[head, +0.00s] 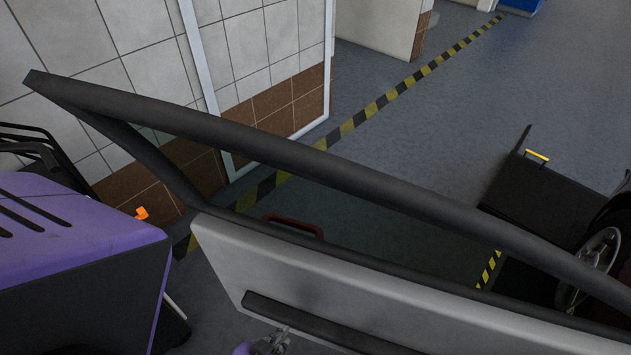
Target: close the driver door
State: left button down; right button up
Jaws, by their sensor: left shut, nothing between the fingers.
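The driver door (400,308) stands across the lower part of the head view, a light grey panel with a long dark strip along it. Its dark window frame (300,158) rises above the panel and slants from upper left to lower right. My left gripper (272,343) is at the bottom edge, just in front of the door panel below the dark strip. It is shut with nothing in it. I cannot tell whether it touches the panel. My right gripper is not in view.
A tiled wall (110,40) with a white-framed panel stands behind at the left. A yellow and black floor stripe (380,100) runs diagonally. A black item with a yellow part (537,156) is at the right. A red item (293,226) shows through the window.

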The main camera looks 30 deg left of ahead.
aim_at(344, 300)
jog(key=k+j+z, duration=0.1)
jog(key=j, duration=0.8)
jog(key=k+j+z, duration=0.15)
jog(key=j, duration=0.25)
jog(key=k+j, duration=0.15)
jog(key=j, duration=0.3)
jog(key=i+l, duration=0.25)
jog(key=l, duration=0.2)
jog(key=z, duration=0.05)
